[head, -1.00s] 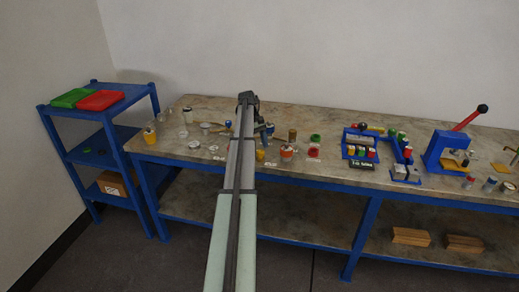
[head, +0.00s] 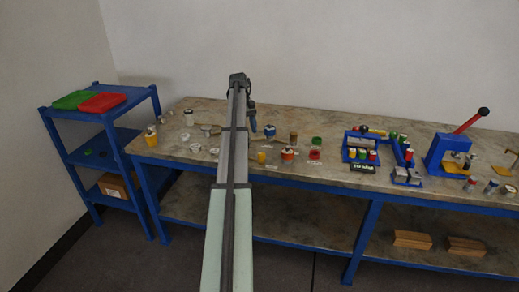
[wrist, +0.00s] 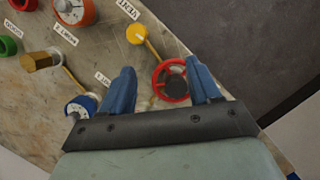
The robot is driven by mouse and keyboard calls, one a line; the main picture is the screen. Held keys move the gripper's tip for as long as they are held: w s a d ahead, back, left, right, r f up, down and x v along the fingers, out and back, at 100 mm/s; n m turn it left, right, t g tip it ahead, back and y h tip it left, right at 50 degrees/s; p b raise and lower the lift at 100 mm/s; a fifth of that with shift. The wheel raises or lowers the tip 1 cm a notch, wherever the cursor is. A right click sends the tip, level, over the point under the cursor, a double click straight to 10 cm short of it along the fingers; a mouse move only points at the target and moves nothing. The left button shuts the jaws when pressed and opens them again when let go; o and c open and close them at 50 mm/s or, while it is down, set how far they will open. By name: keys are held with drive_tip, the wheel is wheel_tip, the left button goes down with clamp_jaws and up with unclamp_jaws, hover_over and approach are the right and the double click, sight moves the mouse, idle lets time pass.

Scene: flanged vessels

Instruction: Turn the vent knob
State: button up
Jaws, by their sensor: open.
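My gripper (wrist: 160,66) is open in the wrist view, its two blue fingers apart and empty. A red ring-shaped wheel with a dark centre (wrist: 172,96) shows between and below the fingers; I cannot tell whether they touch it. A yellow knob (wrist: 137,33) with a pale mark and a thin yellow stem lies beyond the fingertips, beside a small label. It also shows in the head view (head: 262,157). In the head view my arm hides part of the bench.
In the wrist view, a blue-rimmed dial (wrist: 80,107), a brass hex piece (wrist: 40,60) and an orange dial (wrist: 75,11) stand to the left. In the head view, a blue rack (head: 361,147) and a lever press (head: 450,150) stand to the right. A shelf (head: 100,118) is at left.

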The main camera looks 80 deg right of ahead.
drive_tip(key=w+a+r+t, duration=0.2)
drive_tip(key=w+a+r, duration=0.1)
drive_tip(key=w+r, duration=0.25)
drive_tip(key=m+g+h, duration=0.2)
drive_tip(key=m+h, duration=0.4)
drive_tip(key=m, duration=1.2)
approach(261, 154)
drive_tip(key=shift+y, duration=0.3)
drive_tip(key=x, duration=0.9)
drive_tip(key=shift+d, duration=0.35)
drive_tip(key=shift+c, duration=0.2)
drive_tip(key=shift+r, duration=0.1)
drive_tip(key=c, duration=1)
drive_tip(key=shift+m+g, duration=0.5)
drive_tip(key=shift+m, duration=0.4)
